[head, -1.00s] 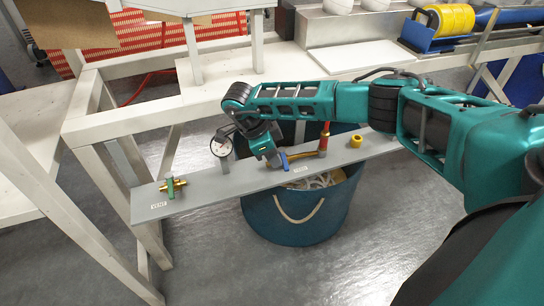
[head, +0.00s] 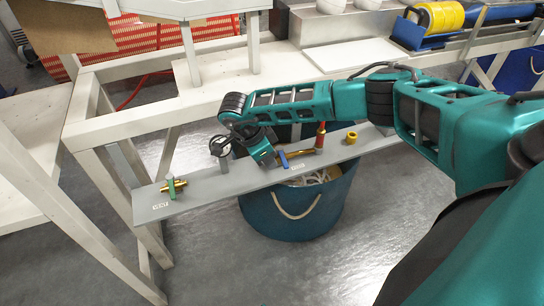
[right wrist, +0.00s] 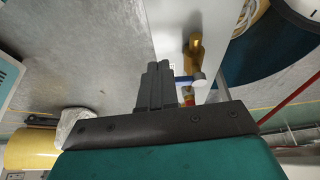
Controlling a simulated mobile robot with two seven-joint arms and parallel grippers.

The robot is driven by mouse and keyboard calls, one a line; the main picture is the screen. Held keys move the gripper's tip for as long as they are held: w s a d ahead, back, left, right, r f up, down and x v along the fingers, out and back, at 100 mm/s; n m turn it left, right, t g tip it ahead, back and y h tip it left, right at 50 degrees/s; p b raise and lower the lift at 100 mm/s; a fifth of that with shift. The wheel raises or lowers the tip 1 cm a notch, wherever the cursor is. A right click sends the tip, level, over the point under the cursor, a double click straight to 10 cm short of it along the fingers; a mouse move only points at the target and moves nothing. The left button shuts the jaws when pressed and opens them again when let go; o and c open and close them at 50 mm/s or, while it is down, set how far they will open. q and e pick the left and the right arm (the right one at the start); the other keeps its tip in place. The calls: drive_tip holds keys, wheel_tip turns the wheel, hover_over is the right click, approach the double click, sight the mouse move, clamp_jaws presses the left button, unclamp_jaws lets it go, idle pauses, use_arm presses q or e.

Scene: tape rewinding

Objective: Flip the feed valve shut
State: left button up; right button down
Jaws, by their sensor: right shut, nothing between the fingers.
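The valve with the blue handle (head: 283,160) sits on brass pipework (head: 300,154) in the middle of the grey shelf (head: 225,187). The label beside it is too small to read. My right gripper (head: 268,162) is shut and empty, just left of the blue handle. In the right wrist view its closed fingers (right wrist: 157,84) are beside the blue handle (right wrist: 184,80), which has a pale round end (right wrist: 199,79). I cannot tell whether they touch. The brass body (right wrist: 194,45) shows beyond. My left gripper is not in view.
A green-handled brass valve (head: 173,188) stands by the VENT label at the shelf's left end. My wrist partly covers a round gauge (head: 219,147). A red-handled part (head: 320,137) and yellow ring (head: 351,137) stand to the right. A blue bucket (head: 300,220) is below.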

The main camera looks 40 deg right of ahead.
drive_tip(key=shift+w+a+r+m, duration=0.9)
drive_tip(key=shift+w+a+r, duration=0.6)
drive_tip(key=shift+a+r, duration=2.15)
drive_tip(key=shift+g, duration=0.3)
drive_tip(key=x, duration=0.3)
drive_tip(key=d+b+x, duration=0.1)
drive_tip(key=x, duration=0.2)
drive_tip(key=d+b+x, duration=0.1)
drive_tip(key=x, duration=0.2)
drive_tip(key=shift+s+r, duration=0.1)
drive_tip(key=shift+r, duration=0.15)
drive_tip(key=shift+s+d+r, duration=0.15)
drive_tip(key=shift+s+d, duration=0.05)
drive_tip(key=shift+d, duration=0.4)
drive_tip(key=shift+s+d+r, duration=0.15)
drive_tip(key=shift+s+d, duration=0.1)
drive_tip(key=shift+d, duration=0.35)
drive_tip(key=shift+s+d, duration=0.2)
drive_tip(key=shift+d, duration=0.35)
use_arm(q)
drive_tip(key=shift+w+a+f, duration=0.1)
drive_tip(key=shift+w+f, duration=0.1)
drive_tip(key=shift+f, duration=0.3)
